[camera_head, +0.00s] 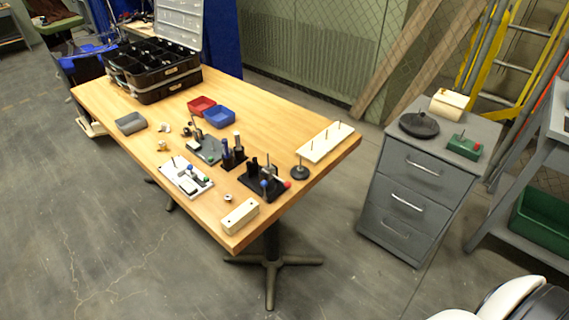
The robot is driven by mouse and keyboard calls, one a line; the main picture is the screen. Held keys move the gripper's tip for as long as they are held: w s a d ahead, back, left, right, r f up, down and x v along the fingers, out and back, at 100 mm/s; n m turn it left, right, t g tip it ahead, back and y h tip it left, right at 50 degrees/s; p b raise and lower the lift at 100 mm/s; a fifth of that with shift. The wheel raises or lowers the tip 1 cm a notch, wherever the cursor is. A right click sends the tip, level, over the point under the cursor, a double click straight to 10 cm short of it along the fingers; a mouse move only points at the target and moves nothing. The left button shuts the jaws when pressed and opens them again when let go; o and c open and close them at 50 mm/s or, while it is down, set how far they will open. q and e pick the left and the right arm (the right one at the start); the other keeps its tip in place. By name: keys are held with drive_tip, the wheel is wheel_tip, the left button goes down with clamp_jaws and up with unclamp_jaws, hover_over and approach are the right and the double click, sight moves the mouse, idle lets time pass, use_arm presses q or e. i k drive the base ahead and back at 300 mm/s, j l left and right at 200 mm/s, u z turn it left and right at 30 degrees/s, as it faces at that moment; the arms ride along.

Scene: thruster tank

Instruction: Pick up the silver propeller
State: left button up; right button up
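A small pale, silvery piece (165,127) lies on the wooden table (260,100), right of a grey open bin. It may be the silver propeller, but it is too small to tell its shape. A small gold-coloured piece (162,145) lies just in front of it. A small ring-like metal piece (228,197) lies nearer the table's front edge. Neither of my grippers is in view.
Around the pieces stand a grey bin (130,123), red bin (201,105), blue bin (219,117), white fixture board (186,179), black stands (264,184) and cream block (240,216). A black case (155,77) stands at the back. A grey drawer cabinet (425,185) stands right.

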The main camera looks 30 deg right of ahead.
sight(165, 128)
drive_tip(key=u, duration=0.95)
drive_tip(key=i+j, duration=0.1)
drive_tip(key=i, duration=1.25)
drive_tip(key=i+j, duration=0.1)
drive_tip(key=i, duration=1.3)
drive_tip(key=i+j, duration=0.1)
drive_tip(key=i, duration=1.25)
drive_tip(key=z, duration=0.45)
drive_tip(key=i+z, duration=0.1)
drive_tip(key=z, duration=0.35)
drive_tip(key=j+z, duration=0.1)
drive_tip(key=z, duration=0.35)
drive_tip(key=i+z, duration=0.1)
drive_tip(key=z, duration=0.3)
drive_tip(key=j+z, duration=0.15)
drive_tip(key=z, duration=0.3)
